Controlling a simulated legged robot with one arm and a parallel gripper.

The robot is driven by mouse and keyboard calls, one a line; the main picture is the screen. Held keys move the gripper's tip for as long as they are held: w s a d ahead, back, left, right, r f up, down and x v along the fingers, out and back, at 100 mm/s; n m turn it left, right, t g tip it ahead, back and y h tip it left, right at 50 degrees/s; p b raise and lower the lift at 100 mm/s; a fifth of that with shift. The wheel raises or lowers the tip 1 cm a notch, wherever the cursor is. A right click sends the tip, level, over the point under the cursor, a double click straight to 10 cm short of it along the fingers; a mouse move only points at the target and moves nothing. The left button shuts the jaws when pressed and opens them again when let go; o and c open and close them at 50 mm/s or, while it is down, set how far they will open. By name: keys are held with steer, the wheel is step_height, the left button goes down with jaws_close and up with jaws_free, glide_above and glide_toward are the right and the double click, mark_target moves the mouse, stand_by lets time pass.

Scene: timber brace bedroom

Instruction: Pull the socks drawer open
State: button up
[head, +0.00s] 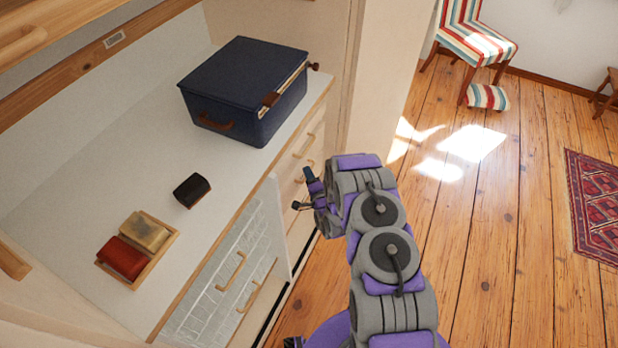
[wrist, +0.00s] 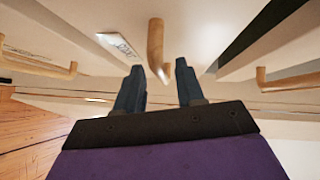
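My gripper (head: 304,190) is beside the drawer fronts below the counter in the head view. In the wrist view my gripper (wrist: 160,76) has its two dark fingers apart, with nothing held between them. A wooden bar handle (wrist: 155,45) on a pale drawer front stands just ahead of the gap between the fingertips. I cannot tell whether a finger touches it. A white label (wrist: 119,46) lies left of this handle; its print is too small to read. In the head view, wooden handles (head: 304,146) show on the pale drawer fronts near my gripper.
More handles are at the left (wrist: 40,62) and right (wrist: 290,79) of the wrist view. The counter (head: 150,170) holds a dark blue box (head: 245,85), a black object (head: 191,191) and a wooden tray (head: 172,246). The wooden floor (head: 480,220) to the right is largely clear.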

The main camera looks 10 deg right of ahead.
steer(key=shift+w, duration=0.1)
steer(key=shift+c, duration=0.5)
jaws_close()
